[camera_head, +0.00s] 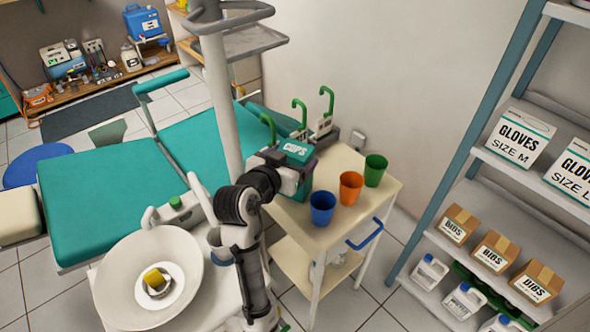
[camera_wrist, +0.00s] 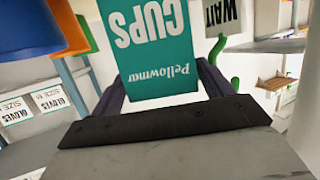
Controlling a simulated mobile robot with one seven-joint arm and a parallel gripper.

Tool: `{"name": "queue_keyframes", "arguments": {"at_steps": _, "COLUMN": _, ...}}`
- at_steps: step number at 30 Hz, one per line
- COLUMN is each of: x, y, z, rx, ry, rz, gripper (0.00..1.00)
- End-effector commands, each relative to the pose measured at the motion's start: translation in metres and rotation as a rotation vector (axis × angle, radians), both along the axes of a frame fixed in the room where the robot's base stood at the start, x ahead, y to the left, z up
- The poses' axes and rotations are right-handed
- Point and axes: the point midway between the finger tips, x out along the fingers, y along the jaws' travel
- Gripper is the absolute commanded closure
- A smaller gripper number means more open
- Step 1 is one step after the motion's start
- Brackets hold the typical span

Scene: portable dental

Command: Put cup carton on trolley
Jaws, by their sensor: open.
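The cup carton (camera_head: 297,150) is a teal and white box marked CUPS, at the back left of the cream trolley (camera_head: 345,222). My gripper (camera_head: 283,172) is at the carton's near side, with its jaws open. In the wrist view the carton (camera_wrist: 150,50) appears upside down between the two dark fingers of my gripper (camera_wrist: 163,88). Whether the fingers touch it is not clear. The carton's base is hidden, so I cannot tell whether it rests on the trolley top.
Blue (camera_head: 322,207), orange (camera_head: 350,187) and green (camera_head: 375,170) cups stand on the trolley. Green hooked dispensers (camera_head: 326,100) are behind the carton. A grey pole (camera_head: 222,90) and teal dental chair (camera_head: 110,190) lie left. Shelves (camera_head: 460,200) with boxes stand right.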

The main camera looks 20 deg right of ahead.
Motion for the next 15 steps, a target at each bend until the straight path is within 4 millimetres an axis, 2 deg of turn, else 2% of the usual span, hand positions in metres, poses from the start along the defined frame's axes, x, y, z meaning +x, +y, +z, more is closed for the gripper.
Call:
{"name": "queue_keyframes", "arguments": {"at_steps": 6, "x": 0.021, "y": -0.023, "z": -0.007, "rx": 0.001, "ry": 0.002, "rz": -0.002, "gripper": 0.21}}
{"name": "queue_keyframes", "arguments": {"at_steps": 15, "x": 0.026, "y": -0.027, "z": -0.01, "rx": 0.001, "ry": 0.001, "rz": 0.0, "gripper": 0.21}}
